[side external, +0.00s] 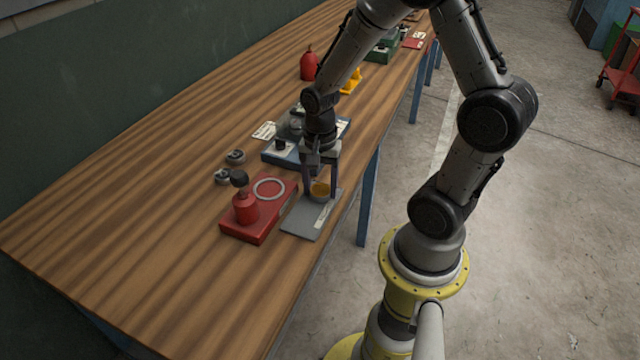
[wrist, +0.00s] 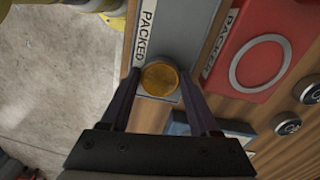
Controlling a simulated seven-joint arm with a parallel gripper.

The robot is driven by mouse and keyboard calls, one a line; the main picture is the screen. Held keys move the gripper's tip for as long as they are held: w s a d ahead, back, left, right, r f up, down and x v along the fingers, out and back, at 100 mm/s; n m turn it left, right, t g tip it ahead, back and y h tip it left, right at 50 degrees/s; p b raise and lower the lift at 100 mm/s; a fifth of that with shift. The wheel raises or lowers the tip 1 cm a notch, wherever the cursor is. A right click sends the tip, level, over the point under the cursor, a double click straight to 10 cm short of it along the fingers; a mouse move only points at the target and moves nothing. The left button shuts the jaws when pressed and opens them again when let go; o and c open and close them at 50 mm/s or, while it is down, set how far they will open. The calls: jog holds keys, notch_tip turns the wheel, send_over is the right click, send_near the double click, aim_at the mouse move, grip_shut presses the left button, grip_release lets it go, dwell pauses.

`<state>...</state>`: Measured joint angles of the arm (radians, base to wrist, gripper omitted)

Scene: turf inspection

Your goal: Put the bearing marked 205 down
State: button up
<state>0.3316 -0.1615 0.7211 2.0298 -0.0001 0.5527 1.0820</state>
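A round amber disc (side external: 320,188) is between the fingertips of my gripper (side external: 320,190), at the far end of a grey plate (side external: 303,220). I cannot read a 205 on it. In the wrist view the disc (wrist: 160,79) fills nearly the whole gap between the fingertips (wrist: 160,74). I cannot tell whether they press on it or stand just clear. The disc is low over the plate or resting on it; which one I cannot tell. The plate carries a white "PACKED" label (wrist: 146,32). Two small grey bearings (side external: 235,156) (side external: 222,176) lie apart on the table.
A blue tray (side external: 276,155) is just behind my gripper. The bench edge runs close to the plate's right. The table's front left is clear.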

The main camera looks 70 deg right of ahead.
aim_at(320, 190)
jog(key=o, duration=0.4)
notch_tip(320, 190, up, 11)
jog(key=s+a+r+n+t, duration=0.5)
jog(key=s+a+r+n, duration=0.3)
jog(key=n, duration=0.8)
jog(key=shift+s+a+r+t, duration=0.3)
jog(key=shift+s+a+r, duration=0.1)
jog(key=shift+s+r, duration=0.15)
